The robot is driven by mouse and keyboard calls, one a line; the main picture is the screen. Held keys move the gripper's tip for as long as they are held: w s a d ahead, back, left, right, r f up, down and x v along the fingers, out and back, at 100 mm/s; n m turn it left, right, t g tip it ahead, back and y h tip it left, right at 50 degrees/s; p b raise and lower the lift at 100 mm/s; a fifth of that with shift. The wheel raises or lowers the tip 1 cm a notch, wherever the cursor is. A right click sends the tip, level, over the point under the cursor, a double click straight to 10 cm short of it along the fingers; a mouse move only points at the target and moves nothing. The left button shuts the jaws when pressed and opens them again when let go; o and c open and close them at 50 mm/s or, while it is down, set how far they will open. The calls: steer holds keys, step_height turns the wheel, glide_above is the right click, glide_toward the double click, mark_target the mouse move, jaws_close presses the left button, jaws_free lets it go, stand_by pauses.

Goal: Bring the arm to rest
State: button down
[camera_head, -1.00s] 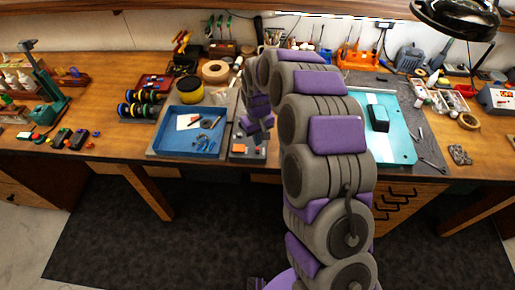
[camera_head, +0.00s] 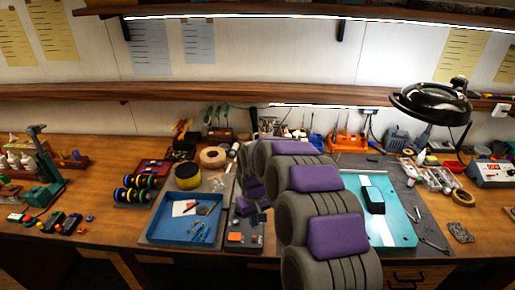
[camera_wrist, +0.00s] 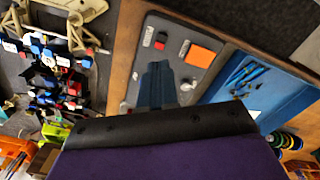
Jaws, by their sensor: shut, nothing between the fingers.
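My arm rises from the bottom of the head view and bends over the bench. My gripper (camera_head: 258,207) hangs at its far end, partly hidden by my arm, over the dark grey box with an orange button (camera_head: 236,237). In the wrist view my gripper (camera_wrist: 157,70) points at that same grey box (camera_wrist: 178,62). Its fingers are together with nothing between them. I cannot tell the exact gap between the fingertips and the box.
A blue tray (camera_head: 172,231) with small tools lies left of the box. A turquoise mat (camera_head: 395,228) with a dark object lies right of my arm. A black lamp (camera_head: 432,103) hangs at the upper right. Tape rolls and tools crowd the bench back.

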steer(key=s+d+r+m, duration=0.1)
steer(key=s+d+r, duration=0.45)
steer(key=s, duration=0.35)
steer(key=s+d+r+m, duration=0.1)
steer(key=s+d+r, duration=0.3)
steer(key=s+r, duration=0.4)
steer(key=s+d+m+g, duration=0.1)
steer(key=s+d, duration=0.2)
steer(key=s, duration=0.8)
steer(key=s+d+m+b, duration=0.1)
steer(key=s+d+m, duration=0.1)
steer(key=s, duration=1)
steer(key=shift+d+r+m+g, duration=0.3)
steer(key=shift+d+g, duration=0.1)
steer(key=shift+d, duration=0.5)
steer(key=shift+w, duration=0.2)
